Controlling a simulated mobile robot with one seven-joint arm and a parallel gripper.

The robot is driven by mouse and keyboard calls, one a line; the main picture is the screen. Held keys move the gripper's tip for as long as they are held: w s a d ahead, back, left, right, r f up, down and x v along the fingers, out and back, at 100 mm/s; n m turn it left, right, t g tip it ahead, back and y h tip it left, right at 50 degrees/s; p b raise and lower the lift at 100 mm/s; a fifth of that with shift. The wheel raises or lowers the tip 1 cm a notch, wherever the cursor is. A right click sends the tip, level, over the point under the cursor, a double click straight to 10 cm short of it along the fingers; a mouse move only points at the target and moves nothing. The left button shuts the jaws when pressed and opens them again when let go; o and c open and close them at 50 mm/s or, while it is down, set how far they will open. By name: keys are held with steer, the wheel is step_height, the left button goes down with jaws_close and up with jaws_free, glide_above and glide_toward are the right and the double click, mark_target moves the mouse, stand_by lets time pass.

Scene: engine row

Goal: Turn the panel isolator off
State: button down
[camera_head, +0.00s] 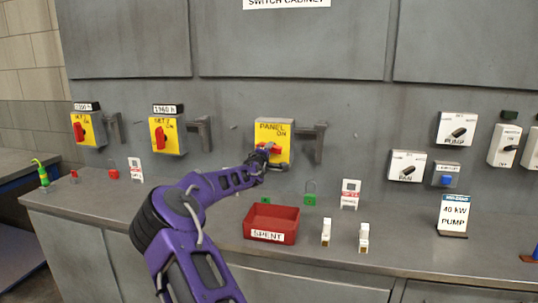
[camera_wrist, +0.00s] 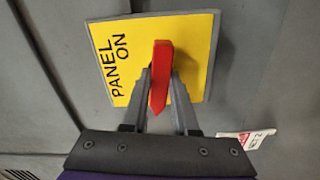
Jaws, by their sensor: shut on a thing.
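The panel isolator (camera_head: 274,129) is a yellow plate on the grey cabinet, lettered PANEL ON. The yellow plate (camera_wrist: 196,28) also fills the middle of the wrist view, its lettering running up the picture. Its red handle (camera_wrist: 160,75) lies along the direction of the lettering. In the head view the red handle (camera_head: 270,149) looks roughly level and is partly hidden by my gripper (camera_head: 263,155). In the wrist view my gripper (camera_wrist: 161,92) has one finger on each side of the handle and is shut on it.
Two more yellow isolators (camera_head: 84,129) (camera_head: 167,135) with red handles are to the left. Grey brackets (camera_head: 314,142) project beside the isolators. On the bench (camera_head: 400,245) stand a red SPENT tray (camera_head: 270,236), white fuses (camera_head: 326,232) and a green padlock (camera_head: 310,199).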

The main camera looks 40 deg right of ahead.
steer(key=shift+n+b, duration=0.45)
steer(key=shift+n, duration=0.45)
steer(key=c, duration=0.7)
jaws_free()
steer(key=v, duration=1.7)
steer(key=shift+s+a, duration=0.15)
steer(key=shift+a, duration=0.05)
